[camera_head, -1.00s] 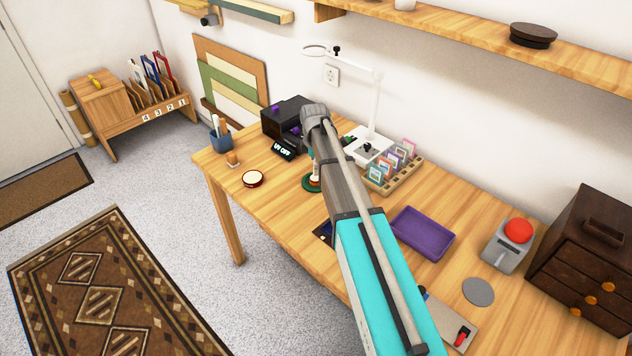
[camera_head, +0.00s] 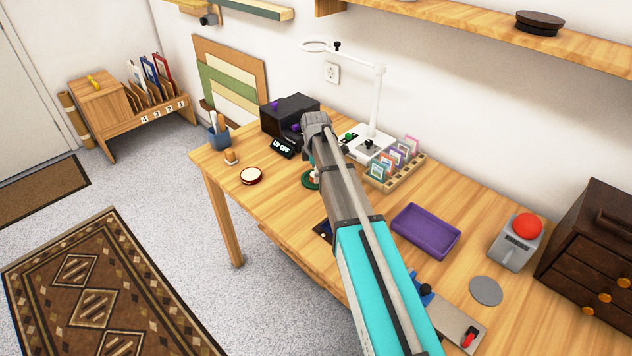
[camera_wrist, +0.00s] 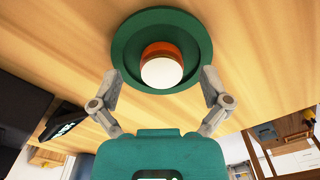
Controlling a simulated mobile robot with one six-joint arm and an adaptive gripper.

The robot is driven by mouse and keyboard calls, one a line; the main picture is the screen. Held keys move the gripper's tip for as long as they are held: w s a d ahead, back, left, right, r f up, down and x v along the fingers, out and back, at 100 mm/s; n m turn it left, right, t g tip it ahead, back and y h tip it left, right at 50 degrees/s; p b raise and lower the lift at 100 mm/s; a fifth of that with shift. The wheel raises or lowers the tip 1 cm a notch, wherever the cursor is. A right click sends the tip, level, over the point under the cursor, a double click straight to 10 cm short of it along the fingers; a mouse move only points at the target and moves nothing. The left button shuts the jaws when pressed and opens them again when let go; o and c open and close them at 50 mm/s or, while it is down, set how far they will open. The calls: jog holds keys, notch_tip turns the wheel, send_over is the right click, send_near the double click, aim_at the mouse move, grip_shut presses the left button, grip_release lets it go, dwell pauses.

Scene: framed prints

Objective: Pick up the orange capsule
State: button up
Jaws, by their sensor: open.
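The orange capsule (camera_wrist: 161,52) has an orange body and a round white end facing the wrist camera. In the wrist view it is in the middle of a round green dish (camera_wrist: 124,43) on the wooden table. My gripper (camera_wrist: 161,77) is open, with one finger on each side of the capsule's near side, over the dish's near edge. The fingers look apart from the capsule, and nothing is held. In the head view the green dish (camera_head: 308,181) shows only partly beside my arm, which hides most of the capsule and gripper.
A black box (camera_head: 290,118) with a UV OFF display stands behind left of the dish. A white lamp (camera_head: 375,110), a wooden rack of small framed prints (camera_head: 398,172) and a purple tray (camera_head: 426,231) lie to the right.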

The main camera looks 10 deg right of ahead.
jog(key=shift+f, duration=0.35)
dwell(0.4)
jog(key=c, duration=1.2)
jog(key=shift+r, duration=0.2)
notch_tip(320, 180, up, 2)
jog(key=shift+r+p, duration=0.15)
jog(key=shift+p, duration=1.05)
jog(key=s+a+r+p, duration=0.5)
jog(key=s+r+p, duration=0.5)
jog(key=s, duration=0.3)
jog(key=shift+a+r, duration=0.2)
